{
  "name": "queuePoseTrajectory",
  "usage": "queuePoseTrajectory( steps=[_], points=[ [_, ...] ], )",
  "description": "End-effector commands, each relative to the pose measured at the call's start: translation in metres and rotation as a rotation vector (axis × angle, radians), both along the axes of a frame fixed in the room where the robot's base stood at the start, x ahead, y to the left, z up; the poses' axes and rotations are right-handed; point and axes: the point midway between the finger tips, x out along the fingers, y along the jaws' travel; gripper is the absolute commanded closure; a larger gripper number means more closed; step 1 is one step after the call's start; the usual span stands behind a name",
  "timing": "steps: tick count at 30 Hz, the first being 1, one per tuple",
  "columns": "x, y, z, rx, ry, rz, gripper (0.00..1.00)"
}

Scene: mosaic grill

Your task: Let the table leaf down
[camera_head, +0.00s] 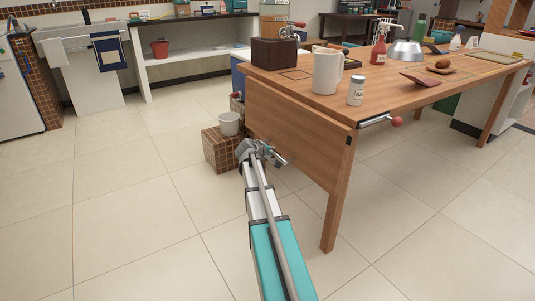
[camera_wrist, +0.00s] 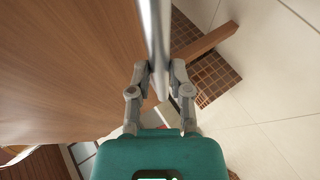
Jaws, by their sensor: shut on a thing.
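The table leaf (camera_head: 295,130) is a wooden panel on the near left side of the wooden table (camera_head: 320,104). It hangs steeply down from the tabletop edge, close to upright. My gripper (camera_head: 264,152) is low at the leaf's bottom edge. In the wrist view my gripper (camera_wrist: 159,72) is shut on a silver metal bar (camera_wrist: 154,30), with a finger on each side of it. The leaf's wooden face (camera_wrist: 70,60) fills the left of that view. How the bar joins the leaf is hidden. A metal rod (camera_head: 374,121) with a red knob sticks out under the tabletop's near end.
A tiled block (camera_head: 218,152) with a white pot (camera_head: 229,124) on it stands left of my gripper. A white pitcher (camera_head: 327,72) and a salt shaker (camera_head: 356,90) stand near the tabletop edge. The floor at left and front is clear.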

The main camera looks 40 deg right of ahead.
Motion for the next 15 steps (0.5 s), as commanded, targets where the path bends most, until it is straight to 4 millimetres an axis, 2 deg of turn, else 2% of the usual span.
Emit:
queuePoseTrajectory(
  steps=[1,3,15],
  points=[
    [-0.003,-0.004,-0.008,0.015,0.000,-0.011,1.00],
    [-0.005,-0.008,-0.009,0.016,0.001,-0.011,1.00],
    [-0.009,-0.014,-0.011,0.017,0.001,-0.015,1.00]
  ],
)
